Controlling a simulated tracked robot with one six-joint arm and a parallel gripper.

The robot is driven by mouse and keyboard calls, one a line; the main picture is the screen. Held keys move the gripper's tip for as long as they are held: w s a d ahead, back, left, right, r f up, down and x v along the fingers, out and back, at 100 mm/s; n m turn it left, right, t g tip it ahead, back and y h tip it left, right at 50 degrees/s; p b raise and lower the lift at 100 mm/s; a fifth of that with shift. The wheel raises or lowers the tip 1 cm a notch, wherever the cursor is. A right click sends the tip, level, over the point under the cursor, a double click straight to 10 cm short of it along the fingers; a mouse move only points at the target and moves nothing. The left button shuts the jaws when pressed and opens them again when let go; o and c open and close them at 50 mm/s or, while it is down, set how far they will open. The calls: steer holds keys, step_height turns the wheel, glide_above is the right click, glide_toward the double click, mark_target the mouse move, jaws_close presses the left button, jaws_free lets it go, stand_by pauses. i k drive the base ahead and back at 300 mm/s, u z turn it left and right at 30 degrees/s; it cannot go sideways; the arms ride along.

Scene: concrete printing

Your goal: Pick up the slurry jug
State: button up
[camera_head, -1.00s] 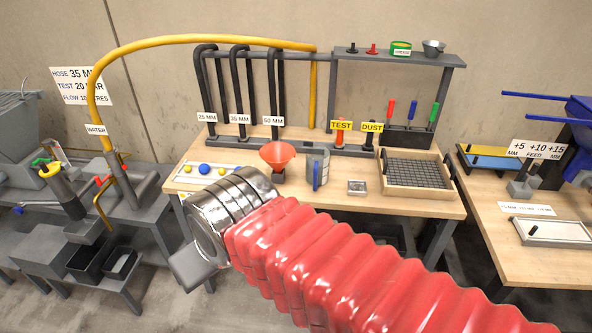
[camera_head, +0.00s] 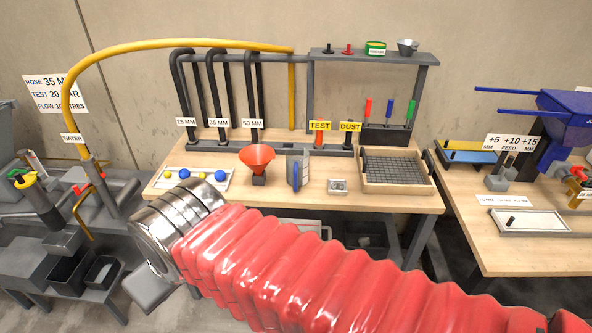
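A grey jug with a blue handle (camera_head: 297,170), which looks like the slurry jug, stands upright on the wooden bench (camera_head: 365,203). It is between the orange funnel (camera_head: 257,158) and a small square tray (camera_head: 338,186). My arm in its red ribbed sleeve crosses the foreground. My gripper (camera_head: 150,288) is a grey block at the lower left, in front of the bench and well apart from the jug. Its fingers cannot be made out, and I see nothing held.
A tray with blue and yellow balls (camera_head: 230,180) lies on the bench's left part. A framed mesh sieve (camera_head: 430,186) is at the right. Black hoses (camera_head: 181,90) and a tool shelf (camera_head: 365,58) stand behind. A yellow hose (camera_head: 190,43) arches over from the water stand at left.

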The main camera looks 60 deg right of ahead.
mark_target(297, 158)
steer(key=z, duration=0.05)
steer(key=i, duration=1)
steer(key=u, duration=0.05)
